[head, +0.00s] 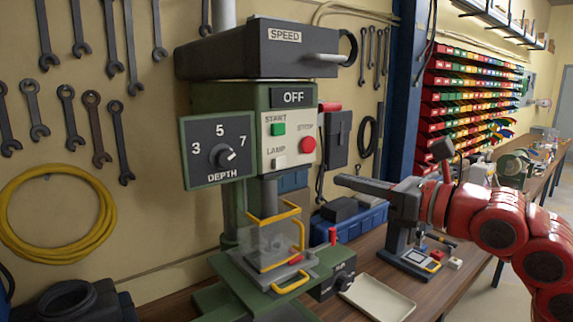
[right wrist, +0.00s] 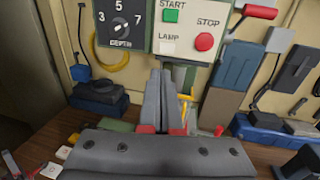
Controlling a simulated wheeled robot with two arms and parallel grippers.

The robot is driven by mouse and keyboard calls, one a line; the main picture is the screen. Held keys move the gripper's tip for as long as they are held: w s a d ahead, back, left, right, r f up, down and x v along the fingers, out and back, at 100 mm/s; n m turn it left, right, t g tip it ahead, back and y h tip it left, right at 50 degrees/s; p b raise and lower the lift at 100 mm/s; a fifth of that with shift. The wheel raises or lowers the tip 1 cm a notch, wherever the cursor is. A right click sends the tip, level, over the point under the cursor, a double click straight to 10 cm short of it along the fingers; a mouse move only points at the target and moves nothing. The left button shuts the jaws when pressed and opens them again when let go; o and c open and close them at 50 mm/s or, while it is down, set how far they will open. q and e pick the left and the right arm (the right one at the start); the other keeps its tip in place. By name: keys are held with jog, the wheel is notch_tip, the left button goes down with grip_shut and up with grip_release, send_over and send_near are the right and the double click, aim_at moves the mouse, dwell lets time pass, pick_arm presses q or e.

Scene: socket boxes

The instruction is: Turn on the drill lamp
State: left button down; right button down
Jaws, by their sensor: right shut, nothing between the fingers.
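The green and grey drill press (head: 250,95) stands on the bench. Its panel has an "OFF" display (head: 293,96), a green START button (head: 278,129), a red STOP button (head: 308,145) and a white LAMP button (head: 279,162). The LAMP button also shows in the right wrist view (right wrist: 167,47), just above my fingers. My right gripper (head: 345,181) is shut and empty, to the right of the panel and a little lower than the LAMP button, apart from it in the head view. It points left toward the drill. My left gripper is not in view.
A clear guard with yellow edges (head: 275,245) sits below the panel. A white tray (head: 377,299) and a blue box (head: 350,225) are on the bench near the drill. A DEPTH dial (head: 222,155) is left of the buttons. Wrenches and a yellow hose (head: 12,225) hang on the wall.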

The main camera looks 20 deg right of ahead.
jog(key=shift+w, duration=0.1)
jog(key=p, duration=0.7)
send_near(276, 163)
jog(key=x, duration=0.6)
jog(key=shift+w+a, duration=0.25)
jog(key=shift+w, duration=0.1)
